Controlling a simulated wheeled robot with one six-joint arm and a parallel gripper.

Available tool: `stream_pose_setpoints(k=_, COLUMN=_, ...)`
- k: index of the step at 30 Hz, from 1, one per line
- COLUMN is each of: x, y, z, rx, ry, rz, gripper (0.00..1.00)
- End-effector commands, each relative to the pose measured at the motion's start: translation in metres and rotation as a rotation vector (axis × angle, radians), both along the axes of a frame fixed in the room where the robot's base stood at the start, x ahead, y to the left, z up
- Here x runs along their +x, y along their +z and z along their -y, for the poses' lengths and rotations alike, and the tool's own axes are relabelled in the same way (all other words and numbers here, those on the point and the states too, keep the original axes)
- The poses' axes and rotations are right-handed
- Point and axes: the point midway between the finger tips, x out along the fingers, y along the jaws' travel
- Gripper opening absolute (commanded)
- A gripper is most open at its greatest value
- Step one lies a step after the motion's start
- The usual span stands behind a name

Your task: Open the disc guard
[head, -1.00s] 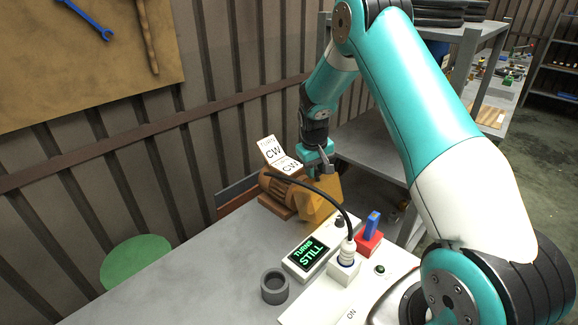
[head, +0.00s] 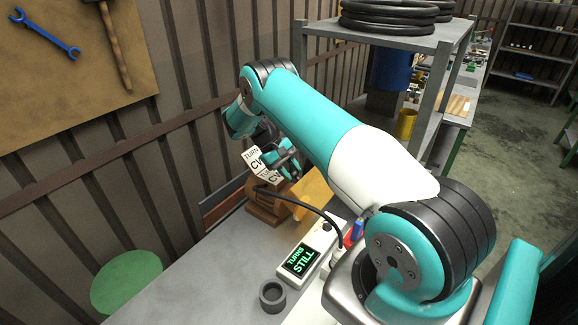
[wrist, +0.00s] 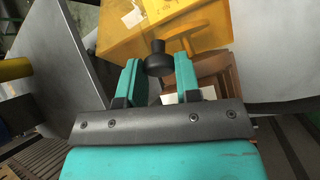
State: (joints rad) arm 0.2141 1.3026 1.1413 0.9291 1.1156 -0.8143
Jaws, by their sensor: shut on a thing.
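The disc guard, a yellow box-like cover (head: 313,188), is beside the brown motor (head: 265,207) in the head view, partly behind my arm. It fills the upper part of the wrist view (wrist: 112,38). A black knob (wrist: 157,62) stands by the guard's edge, between my fingers. My gripper (wrist: 157,76) is shut on this knob. In the head view my gripper (head: 286,163) is small and partly hidden by the arm, just above the motor and guard. How far the guard is open cannot be told.
White cards reading TURN CW (head: 256,162) stand behind the motor. A display reading TURNS STILL (head: 299,262), a dark ring (head: 272,297) and a red-and-blue switch (head: 355,233) are nearer. A green stool (head: 127,281) is left. Grey shelving (head: 400,45) stands behind. The bench's left part is clear.

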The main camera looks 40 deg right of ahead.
Motion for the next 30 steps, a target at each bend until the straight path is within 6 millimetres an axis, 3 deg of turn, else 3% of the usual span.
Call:
stream_pose_setpoints(k=23, x=-0.0002, y=-0.0002, z=-0.0015, rx=-0.009, ry=0.005, rz=-0.046, gripper=0.00)
stream_pose_setpoints(k=24, x=-0.0002, y=-0.0002, z=-0.0015, rx=-0.009, ry=0.005, rz=-0.046, gripper=0.38)
stream_pose_setpoints(k=27, x=-0.0005, y=-0.0003, z=-0.0013, rx=-0.009, ry=0.004, rz=-0.046, gripper=0.56)
stream_pose_setpoints(k=30, x=-0.0007, y=-0.0003, z=-0.0011, rx=-0.009, ry=0.003, rz=-0.047, gripper=0.56)
